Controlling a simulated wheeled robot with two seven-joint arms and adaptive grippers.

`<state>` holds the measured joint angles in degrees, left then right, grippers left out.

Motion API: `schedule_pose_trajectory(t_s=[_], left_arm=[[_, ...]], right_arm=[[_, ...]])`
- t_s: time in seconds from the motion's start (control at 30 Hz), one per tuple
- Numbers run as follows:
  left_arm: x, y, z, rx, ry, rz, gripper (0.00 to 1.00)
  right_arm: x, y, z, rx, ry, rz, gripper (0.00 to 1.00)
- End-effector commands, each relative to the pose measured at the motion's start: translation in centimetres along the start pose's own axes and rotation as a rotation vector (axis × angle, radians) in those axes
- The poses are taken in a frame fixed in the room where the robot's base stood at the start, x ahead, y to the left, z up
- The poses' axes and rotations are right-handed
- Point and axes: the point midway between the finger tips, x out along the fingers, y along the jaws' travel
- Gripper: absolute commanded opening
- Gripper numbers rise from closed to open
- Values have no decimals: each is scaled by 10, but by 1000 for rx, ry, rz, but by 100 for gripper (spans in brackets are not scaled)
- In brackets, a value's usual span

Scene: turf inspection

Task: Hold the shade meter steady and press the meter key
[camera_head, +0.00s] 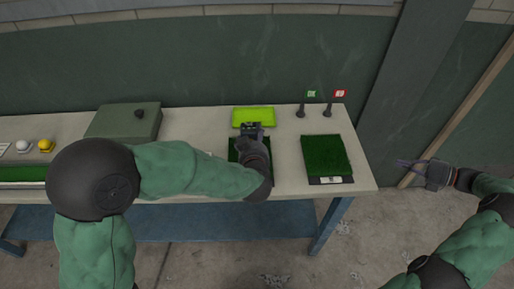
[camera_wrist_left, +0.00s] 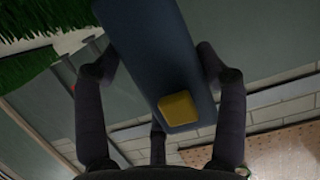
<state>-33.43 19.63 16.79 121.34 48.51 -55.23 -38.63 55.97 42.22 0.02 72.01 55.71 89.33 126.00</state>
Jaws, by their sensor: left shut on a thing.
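My left gripper (camera_head: 253,137) is over the dark green turf sample in the middle of the bench. In the left wrist view the left gripper (camera_wrist_left: 158,68) has its fingers on either side of a long dark blue-grey body, the shade meter (camera_wrist_left: 150,50). A yellow square key (camera_wrist_left: 178,108) shows on the meter's face, near its lower end. In the head view the meter (camera_head: 249,128) is a small dark shape at the gripper's tip, partly hidden by the hand. My right gripper (camera_head: 412,163) is off the bench's right end, away from the meter; its finger gap is too small to judge.
A bright green tray (camera_head: 253,117) lies behind the meter. A second turf sample (camera_head: 326,154) and two small signs, green (camera_head: 311,94) and red (camera_head: 341,94), stand to the right. A green case (camera_head: 124,121) and two balls (camera_head: 34,146) are at left. A leaning pole (camera_head: 462,108) is near my right gripper.

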Motion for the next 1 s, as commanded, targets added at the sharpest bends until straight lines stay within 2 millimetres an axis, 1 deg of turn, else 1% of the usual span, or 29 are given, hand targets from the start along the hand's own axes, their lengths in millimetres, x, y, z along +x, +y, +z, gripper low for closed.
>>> schedule_pose_trajectory(t_s=[0.03,0.07,0.1,0.13,0.17,0.2,0.27,0.3,0.37,0.4,0.47,0.5,0.57,0.6,0.7,0.8,0.9,1.0], left_arm=[[0,0,3,1,-6,1,28],[0,0,3,1,-6,1,28],[0,0,3,1,-6,1,28],[0,0,3,1,-6,1,28],[0,0,3,1,-6,1,28],[0,0,3,1,-6,1,28],[0,0,3,1,-6,1,28],[0,0,3,1,-6,0,28],[0,0,3,1,-6,0,28],[0,0,3,1,-6,0,28],[0,0,3,1,-6,0,28],[0,0,3,1,-6,1,28],[0,0,3,1,-6,1,28],[0,0,3,1,-5,0,28],[0,0,3,1,-5,0,28],[0,0,3,1,-6,0,28],[0,0,3,1,-5,0,28],[0,0,3,1,-5,0,28]], right_arm=[[2,24,12,19,-10,59,0],[5,40,18,33,-10,99,0],[14,60,24,51,2,154,0],[23,75,26,63,22,191,0],[33,86,27,72,44,220,0],[48,97,25,80,79,247,0],[71,111,20,90,133,277,0],[88,120,15,93,174,293,0],[114,132,6,96,239,310,0],[132,140,-2,97,286,319,0],[160,150,-16,97,360,330,0],[178,158,-26,96,411,336,0],[204,170,-43,93,487,343,0],[221,177,-55,92,537,347,0],[256,195,-85,86,655,352,0],[284,210,-113,81,758,354,0],[302,221,-136,76,836,352,0],[313,227,-150,73,884,350,0]])
